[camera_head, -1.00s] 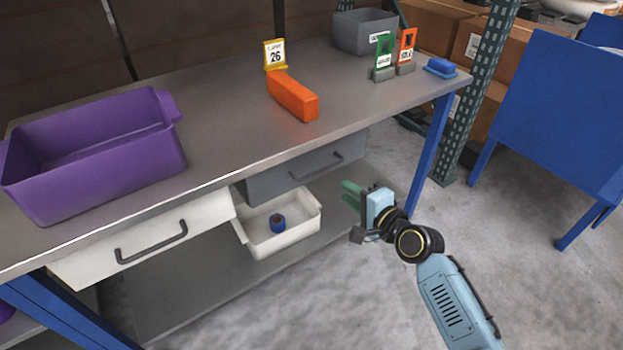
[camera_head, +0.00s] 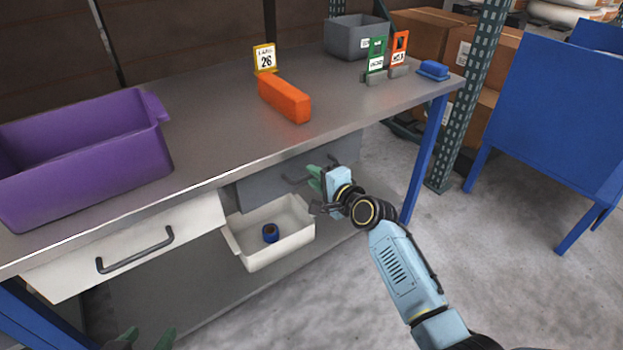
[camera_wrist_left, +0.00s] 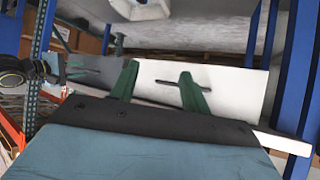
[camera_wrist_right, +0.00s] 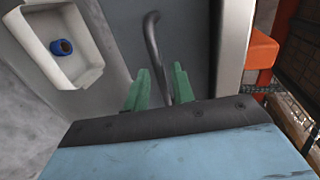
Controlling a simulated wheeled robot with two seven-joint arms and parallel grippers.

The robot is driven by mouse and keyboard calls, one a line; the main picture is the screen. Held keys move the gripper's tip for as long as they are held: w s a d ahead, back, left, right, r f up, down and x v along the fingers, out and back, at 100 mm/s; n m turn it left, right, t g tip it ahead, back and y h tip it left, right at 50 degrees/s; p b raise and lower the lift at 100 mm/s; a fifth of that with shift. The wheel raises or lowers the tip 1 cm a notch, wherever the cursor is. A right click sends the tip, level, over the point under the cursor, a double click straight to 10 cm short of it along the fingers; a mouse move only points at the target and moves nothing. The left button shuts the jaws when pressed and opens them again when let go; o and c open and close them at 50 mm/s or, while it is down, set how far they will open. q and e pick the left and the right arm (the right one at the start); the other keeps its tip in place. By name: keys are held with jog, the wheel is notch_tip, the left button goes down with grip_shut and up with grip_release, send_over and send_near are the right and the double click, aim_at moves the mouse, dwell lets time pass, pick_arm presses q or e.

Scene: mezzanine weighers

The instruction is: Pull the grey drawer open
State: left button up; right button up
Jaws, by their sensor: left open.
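The grey drawer (camera_head: 262,190) sits shut under the bench top, right of the white drawer. Its dark bar handle (camera_wrist_right: 152,42) shows in the right wrist view; in the head view my right gripper partly covers it. My right gripper (camera_head: 315,185) is at the drawer front, fingers apart, with the handle's near part appearing between the green fingertips (camera_wrist_right: 161,75). I cannot tell whether they touch it. My left gripper (camera_head: 146,338) is open and empty at the bottom edge of the head view, facing the white drawer (camera_wrist_left: 228,88) in its wrist view.
A white bin (camera_head: 290,240) holding a blue roll (camera_head: 270,233) stands below the grey drawer. On the bench (camera_head: 215,140) are a purple crate (camera_head: 90,175), an orange block (camera_head: 285,99), a grey bin (camera_head: 345,40) and signs. A blue leg (camera_head: 425,160) stands right of my right gripper.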

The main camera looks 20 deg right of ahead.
pick_arm(q)
jog(key=shift+w+d+r+t+h+b, duration=0.2)
jog(key=shift+w+d+r+t, duration=0.15)
jog(key=shift+w+r+t, duration=0.35)
jog(key=shift+w+d+r+t+h+b, duration=0.2)
jog(key=shift+w+d+r+t, duration=0.15)
jog(key=shift+r, duration=0.5)
pick_arm(e)
jog(key=shift+x, duration=0.95)
pick_arm(q)
jog(key=shift+a, duration=0.1)
pick_arm(e)
grip_shut()
